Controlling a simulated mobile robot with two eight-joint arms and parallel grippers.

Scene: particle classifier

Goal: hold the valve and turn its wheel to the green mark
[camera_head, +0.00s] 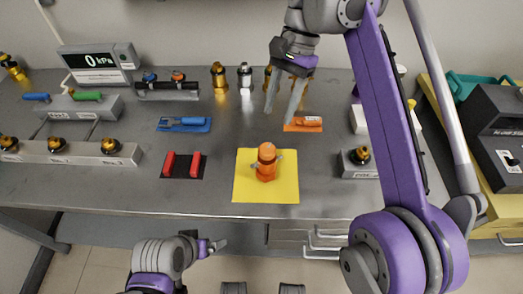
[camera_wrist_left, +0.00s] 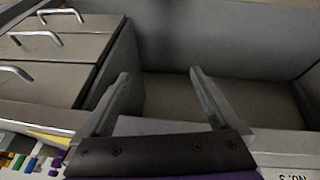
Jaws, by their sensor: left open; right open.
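An orange valve (camera_head: 266,165) stands upright on a yellow mat (camera_head: 243,188) near the table's front middle. It has a rounded orange top and small grey stubs at its sides; I cannot make out a separate wheel or a green mark. My right gripper (camera_head: 279,115) is open and empty, pointing down behind the valve and apart from it. My left gripper (camera_head: 218,246) is low, in front of the table's front edge and away from the valve. In the left wrist view its two fingers (camera_wrist_left: 158,77) are spread with nothing between them.
Drawers (camera_head: 310,236) are below the table; drawer handles (camera_wrist_left: 62,15) show in the wrist view.

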